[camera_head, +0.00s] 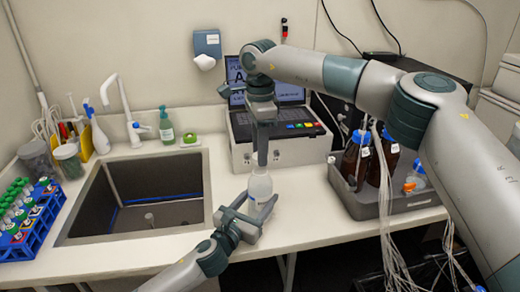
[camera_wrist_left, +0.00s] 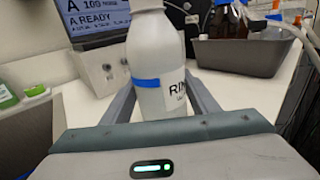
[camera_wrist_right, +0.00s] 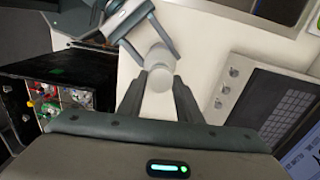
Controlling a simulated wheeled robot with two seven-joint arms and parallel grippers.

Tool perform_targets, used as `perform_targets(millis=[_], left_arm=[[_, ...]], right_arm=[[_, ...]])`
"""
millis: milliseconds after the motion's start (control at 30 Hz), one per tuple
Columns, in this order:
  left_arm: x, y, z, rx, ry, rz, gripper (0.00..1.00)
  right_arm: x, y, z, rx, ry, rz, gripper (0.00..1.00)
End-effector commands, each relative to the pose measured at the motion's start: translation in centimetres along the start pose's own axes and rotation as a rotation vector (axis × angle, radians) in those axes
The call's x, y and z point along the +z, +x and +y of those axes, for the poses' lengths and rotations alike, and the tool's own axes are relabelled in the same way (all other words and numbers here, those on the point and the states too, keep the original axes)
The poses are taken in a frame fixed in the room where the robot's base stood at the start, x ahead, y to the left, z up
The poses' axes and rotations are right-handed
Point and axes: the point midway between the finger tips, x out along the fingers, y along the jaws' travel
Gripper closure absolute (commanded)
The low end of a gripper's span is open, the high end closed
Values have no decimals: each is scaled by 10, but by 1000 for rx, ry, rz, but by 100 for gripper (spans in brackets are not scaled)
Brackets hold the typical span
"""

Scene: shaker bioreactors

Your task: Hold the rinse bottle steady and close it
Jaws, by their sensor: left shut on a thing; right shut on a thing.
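The rinse bottle (camera_head: 260,187) is white and stands upright above the counter's front edge, right of the sink. In the left wrist view it shows a blue band and a label (camera_wrist_left: 178,97) reading "RIN". My left gripper (camera_head: 255,208) is shut around its body from the front. My right gripper (camera_head: 262,165) points down at the bottle's top. In the right wrist view its fingers are shut on a round white cap (camera_wrist_right: 158,80), in line with the bottle. The fingers hide the join, so I cannot tell how tightly the cap sits.
A sink (camera_head: 140,200) lies to the left, with a rack of tubes (camera_head: 30,218) beyond it. A grey tray (camera_head: 392,207) with brown bottles stands at the right. A laptop-like console (camera_head: 278,122) sits behind the bottle. Loose tubes hang at the right.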

Motion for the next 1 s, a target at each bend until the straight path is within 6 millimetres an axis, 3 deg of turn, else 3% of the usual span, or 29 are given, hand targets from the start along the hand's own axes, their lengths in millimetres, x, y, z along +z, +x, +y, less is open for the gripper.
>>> perform_targets(millis=[400, 1000], left_arm=[[-1, 0, 0, 0, 0, 1, 86], [-1, 0, 0, 0, 0, 2, 86]], right_arm=[[0, 17, 0, 0, -1, 0, 89], [0, 17, 0, 0, 0, 0, 89]])
